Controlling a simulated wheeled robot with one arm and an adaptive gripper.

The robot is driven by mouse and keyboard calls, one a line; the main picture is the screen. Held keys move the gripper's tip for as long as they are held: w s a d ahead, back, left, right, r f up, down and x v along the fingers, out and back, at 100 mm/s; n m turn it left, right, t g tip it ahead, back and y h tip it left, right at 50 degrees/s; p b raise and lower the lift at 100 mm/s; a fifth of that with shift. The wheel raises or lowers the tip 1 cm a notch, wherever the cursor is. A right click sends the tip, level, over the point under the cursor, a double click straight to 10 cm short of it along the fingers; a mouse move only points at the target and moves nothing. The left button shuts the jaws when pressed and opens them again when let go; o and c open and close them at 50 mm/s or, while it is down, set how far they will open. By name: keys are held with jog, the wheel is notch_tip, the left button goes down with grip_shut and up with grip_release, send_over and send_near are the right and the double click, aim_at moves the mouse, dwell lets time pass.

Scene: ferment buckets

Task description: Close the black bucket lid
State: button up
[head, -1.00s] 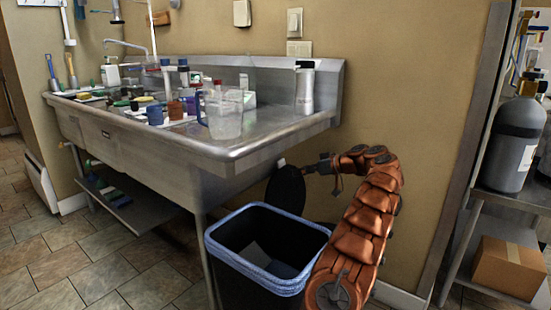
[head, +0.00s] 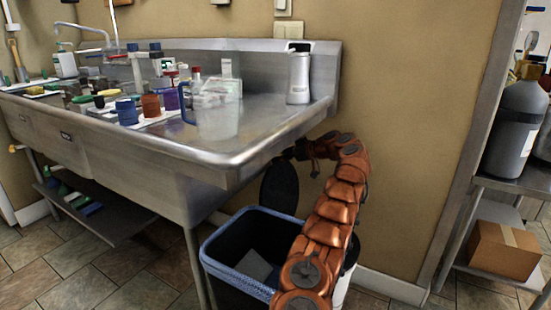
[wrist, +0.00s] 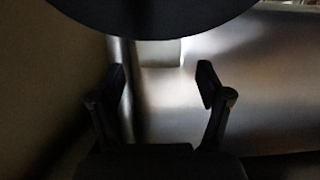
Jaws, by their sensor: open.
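The black bucket (head: 222,292) stands open on the floor under the sink's right end, with a blue liner folded over its rim. A dark oval lid (head: 280,188) stands upright at its back, near the wall. My gripper (head: 290,153) is just above the lid's top edge, small and dark in the head view. In the wrist view my gripper (wrist: 162,70) is open with nothing between its fingers, and the dark lid (wrist: 150,14) spans the top of the picture. I cannot tell whether a finger touches the lid. My arm hides the bucket's right side.
The steel sink counter (head: 230,155) overhangs close to the left of my gripper, crowded with bottles and cups. The tan wall (head: 410,150) is just behind. A pale bucket (head: 345,280) shows partly behind my arm. A shelf with a cardboard box (head: 503,250) stands at right.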

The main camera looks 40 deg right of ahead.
jog(key=shift+x, duration=1.4)
jog(key=shift+c, duration=0.3)
grip_shut()
